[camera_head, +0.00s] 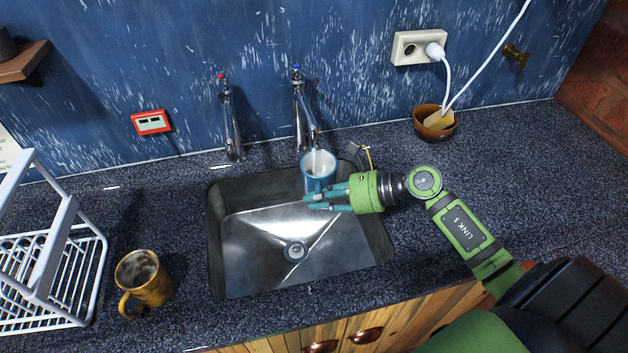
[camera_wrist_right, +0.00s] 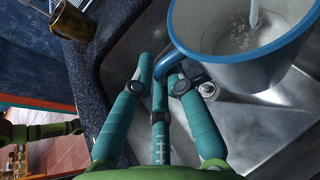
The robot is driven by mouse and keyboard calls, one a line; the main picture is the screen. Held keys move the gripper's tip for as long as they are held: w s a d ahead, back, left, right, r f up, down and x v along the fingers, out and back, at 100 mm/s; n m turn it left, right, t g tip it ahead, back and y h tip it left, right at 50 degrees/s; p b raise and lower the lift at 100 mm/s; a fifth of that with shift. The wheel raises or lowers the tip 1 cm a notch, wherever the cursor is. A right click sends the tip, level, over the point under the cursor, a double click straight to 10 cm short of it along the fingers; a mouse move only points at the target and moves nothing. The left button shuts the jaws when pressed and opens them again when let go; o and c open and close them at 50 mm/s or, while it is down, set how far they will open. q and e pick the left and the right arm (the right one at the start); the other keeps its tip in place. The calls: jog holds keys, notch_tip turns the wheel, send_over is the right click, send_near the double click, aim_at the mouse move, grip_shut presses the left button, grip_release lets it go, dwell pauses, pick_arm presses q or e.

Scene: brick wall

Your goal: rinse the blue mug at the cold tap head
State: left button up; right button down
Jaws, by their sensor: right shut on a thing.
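The blue mug (camera_head: 318,172) is held upright over the back right part of the sink, under the spout of the blue-marked cold tap (camera_head: 304,110). A pale stream of water runs from the tap into it. In the right wrist view the blue mug (camera_wrist_right: 240,62) has water inside, with ripples where the stream lands. My right gripper (camera_head: 312,201) reaches in from the right, with its teal fingers shut on the mug's handle. The fingers (camera_wrist_right: 160,80) fill the middle of the wrist view and partly hide the handle.
The sink (camera_head: 250,270) is otherwise empty, with a round drain. A red-marked tap (camera_head: 230,120) stands left of the cold tap. A yellow-brown mug (camera_head: 152,285) and a white dish rack (camera_head: 95,270) stand left. A brown bowl (camera_head: 434,132) sits at the back right.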

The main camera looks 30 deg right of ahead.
jog(key=s+a+p, duration=0.1)
jog(key=s, duration=0.7)
jog(key=shift+a+p, duration=0.2)
jog(key=shift+p, duration=0.1)
jog(key=shift+w+r, duration=0.1)
dwell(1.2)
jog(key=s+r+p, duration=0.4)
jog(key=s, duration=0.1)
jog(key=shift+a, duration=0.4)
dwell(0.4)
